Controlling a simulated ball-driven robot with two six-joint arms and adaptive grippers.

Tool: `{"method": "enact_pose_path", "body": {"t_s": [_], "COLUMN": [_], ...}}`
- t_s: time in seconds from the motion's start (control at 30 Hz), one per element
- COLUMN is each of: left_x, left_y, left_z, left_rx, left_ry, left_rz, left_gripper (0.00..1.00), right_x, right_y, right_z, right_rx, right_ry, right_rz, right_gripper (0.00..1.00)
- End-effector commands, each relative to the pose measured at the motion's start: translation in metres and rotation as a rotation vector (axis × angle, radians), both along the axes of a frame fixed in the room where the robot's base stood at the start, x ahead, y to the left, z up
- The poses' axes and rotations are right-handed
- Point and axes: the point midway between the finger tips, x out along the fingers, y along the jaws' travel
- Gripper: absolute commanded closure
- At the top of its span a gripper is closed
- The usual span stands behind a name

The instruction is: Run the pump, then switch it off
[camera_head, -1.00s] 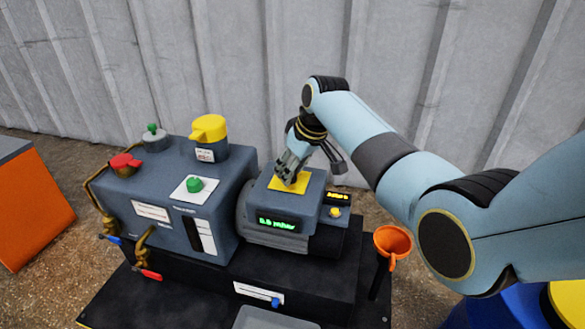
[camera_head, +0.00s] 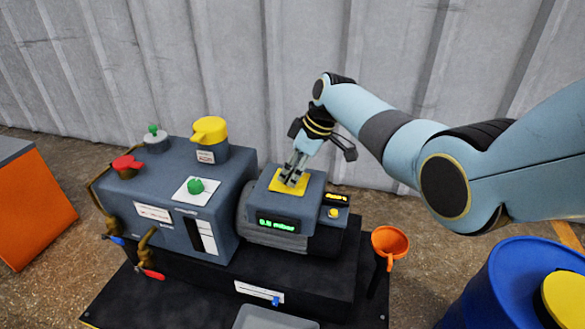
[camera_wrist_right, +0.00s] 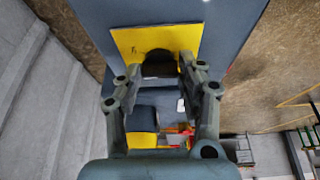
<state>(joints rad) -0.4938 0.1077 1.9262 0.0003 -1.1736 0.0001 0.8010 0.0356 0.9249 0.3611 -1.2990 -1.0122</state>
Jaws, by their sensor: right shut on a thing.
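The pump is a blue-grey unit (camera_head: 125,188) with a motor block (camera_head: 262,208) on its right, on a black base. A yellow plate (camera_head: 274,187) lies on top of the motor block and also shows in the wrist view (camera_wrist_right: 130,43). My right gripper (camera_head: 291,182) reaches down onto it. In the wrist view its fingers (camera_wrist_right: 160,70) are shut on a black knob (camera_wrist_right: 157,62) on the plate. In the head view the fingers hide the knob. A green-lit display (camera_head: 278,224) is on the motor's front; its digits are hard to read. My left gripper is not in view.
The pump carries a green button (camera_head: 195,185), a red knob (camera_head: 127,165), a yellow-capped part (camera_head: 209,131) and small taps. An orange funnel (camera_head: 391,242) stands at the right, near a blue drum (camera_head: 505,285). A corrugated wall (camera_head: 230,70) closes the back.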

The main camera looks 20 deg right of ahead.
Motion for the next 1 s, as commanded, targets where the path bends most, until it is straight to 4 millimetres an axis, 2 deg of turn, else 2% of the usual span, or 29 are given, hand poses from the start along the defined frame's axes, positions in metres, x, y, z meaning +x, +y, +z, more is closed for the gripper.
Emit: {"method": "enact_pose_path", "body": {"t_s": [0.13,0.5,1.0], "left_x": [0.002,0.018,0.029], "left_y": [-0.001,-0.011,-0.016], "left_z": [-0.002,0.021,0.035], "left_rx": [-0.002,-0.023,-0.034], "left_ry": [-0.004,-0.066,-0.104], "left_rz": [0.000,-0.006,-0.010], "left_gripper": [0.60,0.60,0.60], "right_x": [0.001,0.003,0.004], "right_y": [-0.001,-0.002,-0.002], "right_z": [-0.002,-0.003,-0.001], "right_rx": [0.001,0.001,-0.001], "right_ry": [0.002,0.002,0.001], "right_rz": [0.135,0.424,0.576], "right_gripper": [0.94,0.94,0.94]}}
